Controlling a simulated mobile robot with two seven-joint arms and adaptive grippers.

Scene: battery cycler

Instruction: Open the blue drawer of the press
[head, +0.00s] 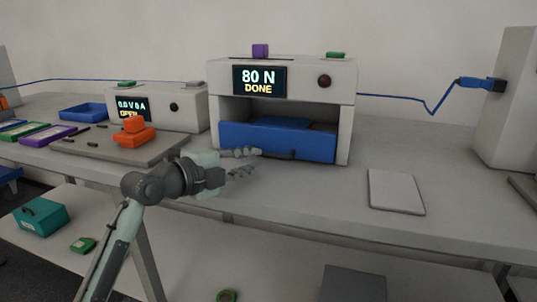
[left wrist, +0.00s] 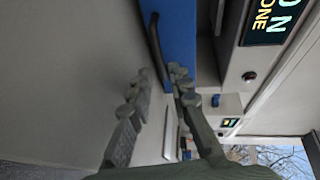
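The press (head: 345,95) is a pale box on the table, its display reading "80 N DONE". Its blue drawer (head: 312,148) sits at the bottom of the opening, with its front about flush with the housing. A dark bar handle (head: 282,156) is on the drawer front; the handle (left wrist: 156,45) and the blue drawer (left wrist: 180,30) also show in the left wrist view. My left gripper (head: 247,162) is open and empty, just in front of the drawer at the handle's left. In the left wrist view, the handle lies beyond the open fingertips (left wrist: 160,80), apparently untouched. My right gripper is out of view.
A grey board (head: 100,150) with an orange part (head: 134,131) lies to the left. A flat pale plate (head: 396,191) lies right of the drawer. The table in front of the drawer is clear.

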